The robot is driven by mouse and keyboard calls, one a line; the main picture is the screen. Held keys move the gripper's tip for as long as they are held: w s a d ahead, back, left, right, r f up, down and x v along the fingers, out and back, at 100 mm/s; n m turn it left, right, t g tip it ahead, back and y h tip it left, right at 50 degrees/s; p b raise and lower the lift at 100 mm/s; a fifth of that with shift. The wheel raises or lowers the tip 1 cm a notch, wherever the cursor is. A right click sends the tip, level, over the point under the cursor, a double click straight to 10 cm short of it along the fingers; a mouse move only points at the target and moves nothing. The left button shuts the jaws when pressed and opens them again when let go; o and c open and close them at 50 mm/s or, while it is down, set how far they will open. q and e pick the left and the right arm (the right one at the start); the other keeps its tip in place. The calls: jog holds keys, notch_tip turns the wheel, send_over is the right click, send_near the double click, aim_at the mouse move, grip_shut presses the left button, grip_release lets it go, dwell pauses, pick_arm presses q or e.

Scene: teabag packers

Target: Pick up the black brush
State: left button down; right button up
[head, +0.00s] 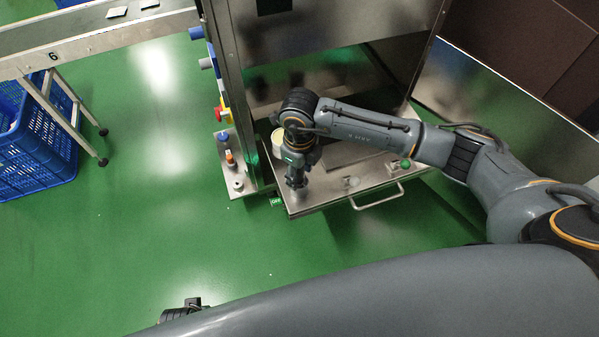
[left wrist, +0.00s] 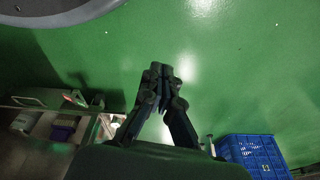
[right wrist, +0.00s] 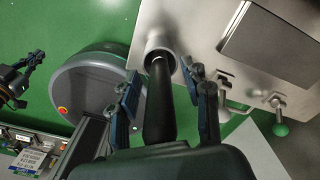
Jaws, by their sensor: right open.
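The black brush (right wrist: 159,105) shows in the right wrist view as a long dark handle. It stands with one end in a round metal cup (right wrist: 161,42) on a steel table top. My right gripper (right wrist: 163,77) is open, with its fingers on either side of the handle and gaps visible. In the head view my right gripper (head: 297,180) points down over the table's near left corner, and the brush is mostly hidden there. My left gripper (left wrist: 160,74) is empty over the green floor, its fingertips together. It barely shows at the bottom of the head view (head: 185,309).
The steel table (head: 320,203) has a front handle (head: 377,197) and a green-knobbed clamp (head: 405,164). A pale round container (head: 277,143) stands behind my right gripper. A machine frame (head: 232,95) rises at left. A blue crate (head: 35,150) sits by a conveyor.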

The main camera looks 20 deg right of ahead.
jog(key=shift+f, duration=0.1)
grip_shut()
